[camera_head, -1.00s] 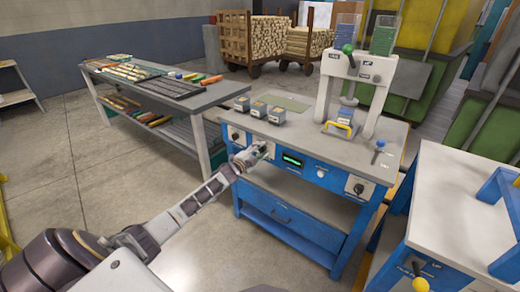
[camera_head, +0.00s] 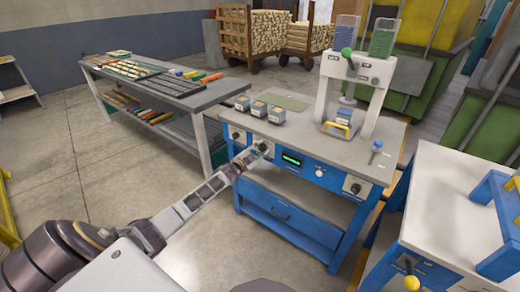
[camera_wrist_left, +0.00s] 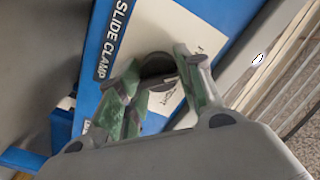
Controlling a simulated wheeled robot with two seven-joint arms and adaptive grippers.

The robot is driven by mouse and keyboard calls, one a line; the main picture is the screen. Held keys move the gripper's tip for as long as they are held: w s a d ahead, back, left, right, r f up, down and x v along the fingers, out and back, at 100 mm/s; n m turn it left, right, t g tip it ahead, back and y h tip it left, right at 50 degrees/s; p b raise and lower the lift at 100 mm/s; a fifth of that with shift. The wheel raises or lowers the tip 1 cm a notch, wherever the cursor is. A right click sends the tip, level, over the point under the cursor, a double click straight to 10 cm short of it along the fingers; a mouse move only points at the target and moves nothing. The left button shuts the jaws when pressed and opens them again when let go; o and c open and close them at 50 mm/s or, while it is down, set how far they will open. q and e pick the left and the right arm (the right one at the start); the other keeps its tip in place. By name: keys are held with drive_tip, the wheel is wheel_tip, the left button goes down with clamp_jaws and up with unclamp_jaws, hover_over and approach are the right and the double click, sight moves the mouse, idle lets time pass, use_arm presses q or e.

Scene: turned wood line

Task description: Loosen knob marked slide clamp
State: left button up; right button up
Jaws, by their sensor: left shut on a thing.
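The knob marked slide clamp is a dark round knob on a pale plate, on the blue front of the workbench. In the left wrist view the knob (camera_wrist_left: 157,66) sits between my fingers, next to the white-on-black label "SLIDE CLAMP" (camera_wrist_left: 113,38). My left gripper (camera_wrist_left: 158,80) is shut on the knob, with one green-grey finger on each side. In the head view my left gripper (camera_head: 254,154) reaches the knob's pale plate (camera_head: 263,144) from the front left, and its fingers partly hide the knob. My right gripper does not show.
A green display (camera_head: 292,160) and another knob plate (camera_head: 355,187) lie to the right on the same bench front. Several small grey boxes (camera_head: 259,109) stand on the bench top. A white press frame (camera_head: 360,85) stands behind.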

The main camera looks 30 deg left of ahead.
use_arm(q)
drive_tip(key=shift+o, duration=0.2)
drive_tip(key=shift+a, duration=0.1)
drive_tip(key=shift+c, duration=0.2)
drive_tip(key=o, duration=1)
drive_tip(key=shift+o, duration=0.2)
drive_tip(key=shift+s, duration=0.1)
drive_tip(key=s, duration=1.1)
drive_tip(key=shift+s+a, duration=0.4)
drive_tip(key=shift+a, duration=0.05)
